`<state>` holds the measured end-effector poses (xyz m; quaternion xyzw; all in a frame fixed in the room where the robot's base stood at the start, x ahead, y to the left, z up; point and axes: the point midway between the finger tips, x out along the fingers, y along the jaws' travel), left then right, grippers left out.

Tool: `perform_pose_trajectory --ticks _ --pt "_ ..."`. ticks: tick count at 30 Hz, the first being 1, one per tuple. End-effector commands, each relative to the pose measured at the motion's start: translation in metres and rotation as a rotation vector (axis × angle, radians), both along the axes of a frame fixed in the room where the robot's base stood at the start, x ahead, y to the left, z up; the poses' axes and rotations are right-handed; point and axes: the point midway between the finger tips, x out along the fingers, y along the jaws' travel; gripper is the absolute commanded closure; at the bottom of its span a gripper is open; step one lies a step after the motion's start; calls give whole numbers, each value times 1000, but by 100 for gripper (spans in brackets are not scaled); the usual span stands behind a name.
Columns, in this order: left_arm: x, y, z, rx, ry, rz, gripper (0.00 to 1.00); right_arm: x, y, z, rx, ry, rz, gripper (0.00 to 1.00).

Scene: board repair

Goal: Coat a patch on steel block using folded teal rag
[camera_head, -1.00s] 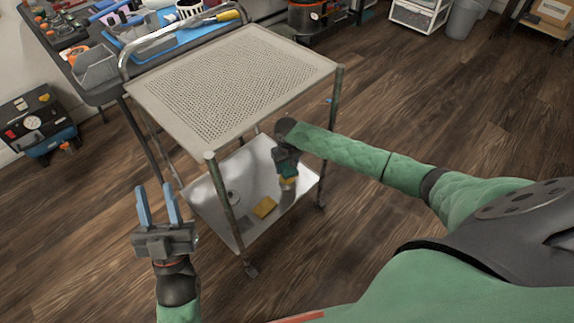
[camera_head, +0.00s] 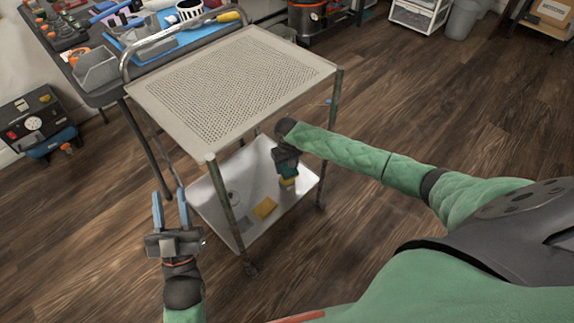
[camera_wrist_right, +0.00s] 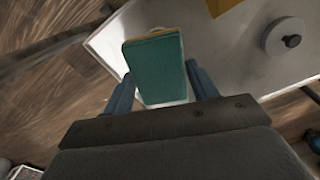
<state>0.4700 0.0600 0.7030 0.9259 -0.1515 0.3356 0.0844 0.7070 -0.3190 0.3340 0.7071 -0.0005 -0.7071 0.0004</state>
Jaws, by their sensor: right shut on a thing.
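My right gripper (camera_wrist_right: 160,90) is shut on the folded teal rag (camera_wrist_right: 157,68). The rag is a thick teal pad with a yellowish edge. In the head view, the right gripper (camera_head: 287,170) reaches down under the cart's top, over the lower shelf. The rag's lower end there is yellow; I cannot tell whether it touches the shelf. A small flat grey thing (camera_head: 240,223) on that shelf may be the steel block, but it is too small to be sure. My left gripper (camera_head: 170,209) is open and empty, left of the cart.
A cluttered workbench (camera_head: 98,94) stands behind left. The floor at right is open.

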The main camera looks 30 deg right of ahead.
Motion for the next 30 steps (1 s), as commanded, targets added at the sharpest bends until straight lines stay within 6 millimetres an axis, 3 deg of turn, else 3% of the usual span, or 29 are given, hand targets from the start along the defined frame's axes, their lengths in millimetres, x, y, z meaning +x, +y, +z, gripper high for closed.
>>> perform_pose_trajectory --ticks 30 --pt "17 -8 -64 54 215 -12 64 0 0 5 0 0 0 60"
